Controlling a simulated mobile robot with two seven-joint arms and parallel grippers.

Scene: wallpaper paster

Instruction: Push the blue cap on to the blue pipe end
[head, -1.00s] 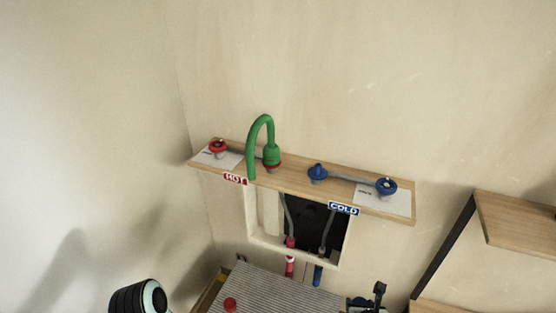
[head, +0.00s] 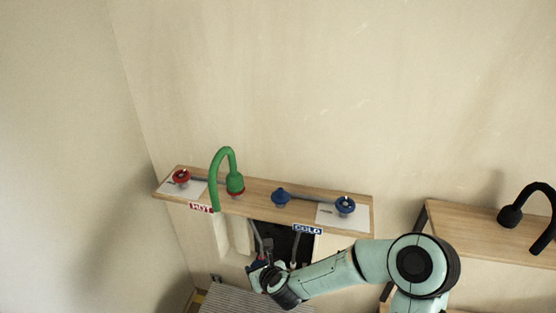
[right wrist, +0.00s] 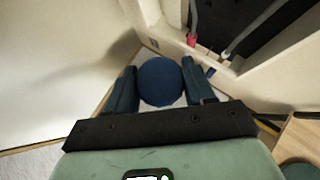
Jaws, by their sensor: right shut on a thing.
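The round blue cap (right wrist: 160,82) sits between the two fingers of my right gripper (right wrist: 161,84) in the right wrist view. The gripper is shut on it. In the head view, my right gripper (head: 260,270) is in front of the wall opening, low down, and the cap cannot be made out there. A short blue piece, which looks like the blue pipe end (right wrist: 210,72), shows beyond and to the right of the cap, apart from it. In the head view my right arm and gripper hide that pipe. My left gripper is not in view.
A wooden shelf (head: 260,199) with a green faucet (head: 234,182) and red and blue valve handles is above the opening (head: 288,240). A ridged grey surface (head: 235,300) lies below. A red pipe fitting (right wrist: 191,40) shows in the right wrist view. Another shelf is at right.

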